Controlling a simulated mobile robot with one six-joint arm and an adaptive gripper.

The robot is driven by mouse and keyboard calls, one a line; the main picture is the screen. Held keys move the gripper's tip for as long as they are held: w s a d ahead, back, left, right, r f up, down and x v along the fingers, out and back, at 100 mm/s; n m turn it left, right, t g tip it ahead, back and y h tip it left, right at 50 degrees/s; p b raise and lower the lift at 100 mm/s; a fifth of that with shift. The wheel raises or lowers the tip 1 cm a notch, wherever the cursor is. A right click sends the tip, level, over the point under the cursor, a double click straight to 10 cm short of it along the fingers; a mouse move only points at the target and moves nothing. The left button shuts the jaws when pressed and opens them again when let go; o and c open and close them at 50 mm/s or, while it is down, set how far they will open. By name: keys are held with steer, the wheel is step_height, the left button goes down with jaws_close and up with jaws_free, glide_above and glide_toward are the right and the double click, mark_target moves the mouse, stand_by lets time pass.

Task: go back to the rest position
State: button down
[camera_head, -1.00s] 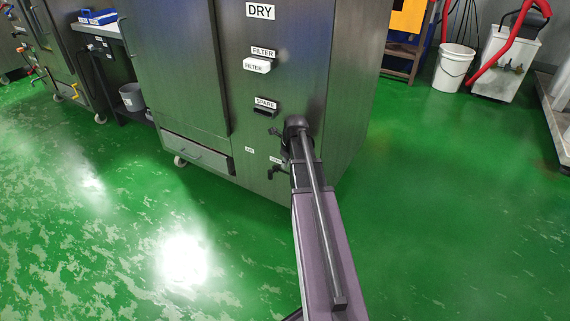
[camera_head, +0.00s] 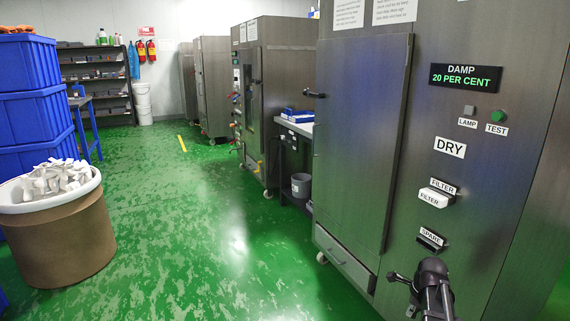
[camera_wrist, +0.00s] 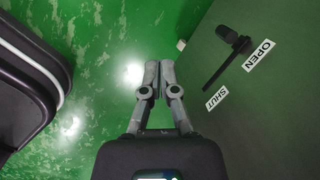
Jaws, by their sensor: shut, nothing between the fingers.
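My gripper (camera_wrist: 159,80) is in the wrist view with its two grey fingers close together and nothing between them. It is over the green floor, to the left of a grey cabinet face. A black lever (camera_wrist: 222,66) on that face sits between the OPEN label (camera_wrist: 258,55) and the SHUT label (camera_wrist: 215,97), and the fingers are apart from it. In the head view the dark end of my arm shows at the lower right, in front of the DRY cabinet (camera_head: 362,140); the fingers cannot be made out there.
The cabinet's display (camera_head: 466,78) reads DAMP 20 PER CENT. A drum (camera_head: 62,245) with pale pieces on top stands at left beside stacked blue crates (camera_head: 30,115). A grey bucket (camera_head: 301,186) stands by a low bench. The green floor (camera_head: 190,230) between is clear.

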steer(key=s+a+r+n+g+p, duration=0.1)
steer(key=s+a+r+n+p, duration=0.1)
steer(key=s+a+n, duration=0.4)
steer(key=s+a+r+n+p, duration=0.1)
steer(key=a+r+n+p, duration=0.1)
steer(key=a+n, duration=0.75)
steer(key=s+a+r+n+g+p, duration=0.1)
steer(key=s+a+r+n+p, duration=0.1)
steer(key=s+a+n, duration=0.5)
steer(key=w+d+r+n+p, duration=0.1)
steer(key=w+r+n+p, duration=0.1)
steer(key=r+p, duration=3.5)
steer(key=shift+w+r+h, duration=0.2)
steer(key=shift+w+h, duration=0.2)
steer(key=shift+w, duration=0.2)
steer(key=shift+d, duration=0.1)
